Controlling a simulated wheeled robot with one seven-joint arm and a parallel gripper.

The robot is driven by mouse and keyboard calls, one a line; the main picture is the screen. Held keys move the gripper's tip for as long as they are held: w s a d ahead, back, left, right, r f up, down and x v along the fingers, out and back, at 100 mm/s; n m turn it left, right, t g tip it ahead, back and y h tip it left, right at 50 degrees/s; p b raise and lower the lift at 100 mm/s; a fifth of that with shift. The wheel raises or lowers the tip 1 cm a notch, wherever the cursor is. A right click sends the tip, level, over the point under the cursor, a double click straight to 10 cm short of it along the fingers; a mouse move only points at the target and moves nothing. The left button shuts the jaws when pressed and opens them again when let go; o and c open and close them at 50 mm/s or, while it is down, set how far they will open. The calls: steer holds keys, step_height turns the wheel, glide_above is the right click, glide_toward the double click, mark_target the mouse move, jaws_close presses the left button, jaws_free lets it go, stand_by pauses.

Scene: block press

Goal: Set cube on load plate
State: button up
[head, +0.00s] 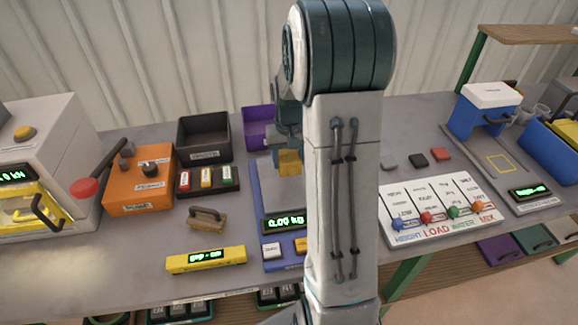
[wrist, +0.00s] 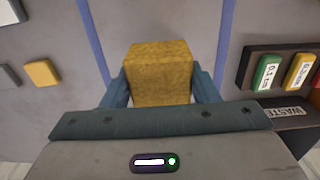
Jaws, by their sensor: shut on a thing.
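The yellow cube (wrist: 158,75) is held between the two blue-grey fingers of my gripper (wrist: 160,88) in the wrist view. In the head view the cube (head: 289,162) shows just left of my arm, above the back part of the blue-framed scale (head: 258,200). The wrist view shows the scale's grey surface with blue edges on both sides of the cube. The scale display (head: 285,222) appears to read 0.00 kg. I cannot tell the gap under the cube. No plate is clearly labelled as the load plate; my arm hides part of the scale.
Small flat blocks (head: 418,159) lie right of my arm. A blue press-like station (head: 483,110) with a yellow outlined square stands far right.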

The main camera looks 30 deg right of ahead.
mark_target(289, 169)
steer(key=shift+f+p, duration=0.4)
steer(key=shift+f, duration=1.6)
steer(key=shift+f, duration=0.25)
steer(key=o, duration=1.3)
steer(key=shift+c, duration=0.2)
steer(key=shift+r, duration=0.1)
